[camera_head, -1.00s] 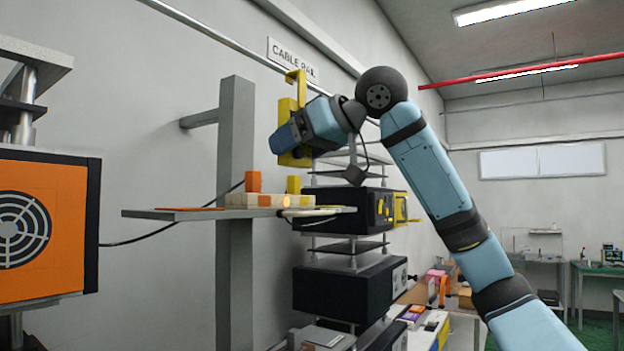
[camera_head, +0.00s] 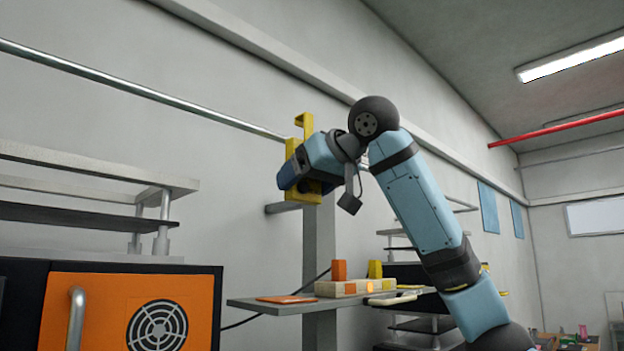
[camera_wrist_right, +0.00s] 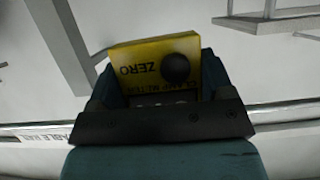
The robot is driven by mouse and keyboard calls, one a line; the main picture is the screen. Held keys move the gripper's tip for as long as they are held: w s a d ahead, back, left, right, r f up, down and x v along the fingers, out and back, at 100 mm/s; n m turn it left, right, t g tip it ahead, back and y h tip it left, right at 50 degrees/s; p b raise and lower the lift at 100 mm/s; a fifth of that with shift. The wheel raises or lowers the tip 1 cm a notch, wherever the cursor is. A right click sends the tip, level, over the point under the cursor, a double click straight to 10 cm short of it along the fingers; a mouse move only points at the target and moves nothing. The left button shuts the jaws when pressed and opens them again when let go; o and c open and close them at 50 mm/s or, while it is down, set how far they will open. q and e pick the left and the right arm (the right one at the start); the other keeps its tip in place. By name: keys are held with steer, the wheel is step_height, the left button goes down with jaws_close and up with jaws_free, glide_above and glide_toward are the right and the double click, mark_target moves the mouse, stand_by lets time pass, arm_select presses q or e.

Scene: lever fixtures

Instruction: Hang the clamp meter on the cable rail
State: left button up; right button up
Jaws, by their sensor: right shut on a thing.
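The clamp meter (camera_head: 303,124) is yellow, with a hook at its top. In the right wrist view its yellow face (camera_wrist_right: 150,65) shows "ZERO" upside down and a dark round knob. My right gripper (camera_head: 292,176) is shut on its body and holds it upright, in front of the wall. The cable rail (camera_head: 140,95) is a thin grey bar running along the wall from upper left to lower right. The meter and gripper cover part of it. The hook overlaps the rail's line in the head view; I cannot tell whether they touch. My left gripper is out of view.
A grey post (camera_head: 320,240) carries a shelf (camera_head: 265,304) with small orange and yellow blocks below the gripper. An orange-fronted cabinet (camera_head: 105,312) and a rack shelf (camera_head: 80,165) stand at left. A sign (camera_wrist_right: 45,137) shows in the wrist view.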

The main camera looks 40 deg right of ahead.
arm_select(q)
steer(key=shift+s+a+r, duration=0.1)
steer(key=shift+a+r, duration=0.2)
arm_select(e)
steer(key=x, duration=0.4)
steer(key=r+x, duration=0.1)
steer(key=shift+w+a+f, duration=0.2)
steer(key=shift+w+f, duration=0.05)
steer(key=shift+w, duration=0.3)
steer(key=o, duration=1.1)
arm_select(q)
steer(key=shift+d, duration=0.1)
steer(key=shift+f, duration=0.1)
arm_select(e)
steer(key=shift+s, duration=0.1)
